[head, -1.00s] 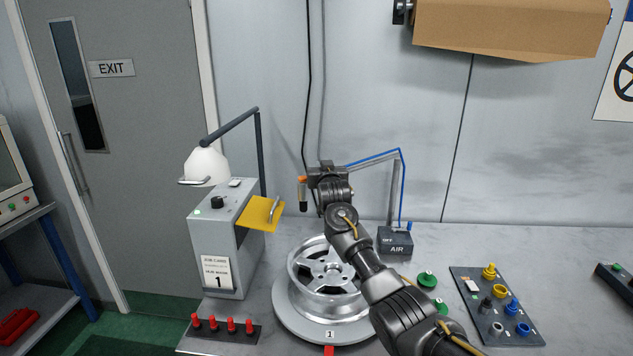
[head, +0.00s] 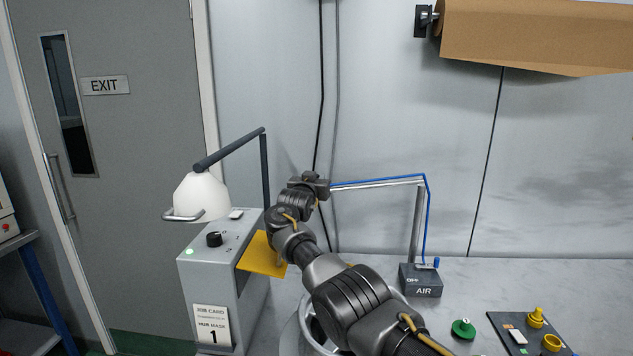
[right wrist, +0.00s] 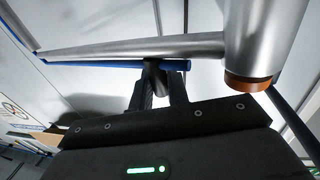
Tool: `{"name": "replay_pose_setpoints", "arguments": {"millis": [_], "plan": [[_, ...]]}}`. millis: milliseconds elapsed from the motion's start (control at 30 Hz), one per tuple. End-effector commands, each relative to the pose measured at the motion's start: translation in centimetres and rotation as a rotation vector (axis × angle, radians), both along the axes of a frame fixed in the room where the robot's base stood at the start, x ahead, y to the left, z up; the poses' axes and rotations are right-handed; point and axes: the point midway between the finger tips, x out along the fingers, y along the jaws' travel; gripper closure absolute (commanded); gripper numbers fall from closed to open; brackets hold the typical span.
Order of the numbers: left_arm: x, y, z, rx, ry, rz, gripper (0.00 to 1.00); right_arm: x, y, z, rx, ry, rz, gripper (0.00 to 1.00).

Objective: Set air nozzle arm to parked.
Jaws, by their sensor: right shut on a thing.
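The air nozzle arm (head: 385,184) is a grey bar with a blue hose, on a post rising from a dark box marked AIR (head: 421,283). It reaches left from the post, in front of the wall. My right gripper (head: 322,190) is at its free end. In the right wrist view, the fingers (right wrist: 158,88) are shut on a small dark part under the bar (right wrist: 150,47). The steel nozzle (right wrist: 262,40) with its orange-brown tip is just right of the fingers; the head view hides it behind the gripper. My left gripper is not in view.
A grey job-card box (head: 212,290) with a yellow flap (head: 262,258) and white lamp (head: 200,197) stands left, close to my right arm. The wheel (head: 306,322) is mostly hidden behind that arm. A green knob (head: 463,328) and a parts board (head: 500,325) lie right.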

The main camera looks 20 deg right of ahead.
Motion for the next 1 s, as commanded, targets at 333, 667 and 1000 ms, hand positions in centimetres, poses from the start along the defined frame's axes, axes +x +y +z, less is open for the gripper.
{"name": "replay_pose_setpoints", "arguments": {"millis": [333,667,1000], "plan": [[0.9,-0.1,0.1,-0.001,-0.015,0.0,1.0,0.1,0.0,0.8,-0.005,-0.013,0.005,1.0],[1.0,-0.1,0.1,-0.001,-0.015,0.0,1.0,0.0,-0.1,0.5,-0.003,-0.008,0.002,0.64],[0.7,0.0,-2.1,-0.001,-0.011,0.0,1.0,0.1,0.1,3.0,-0.003,-0.015,0.004,0.64]]}}
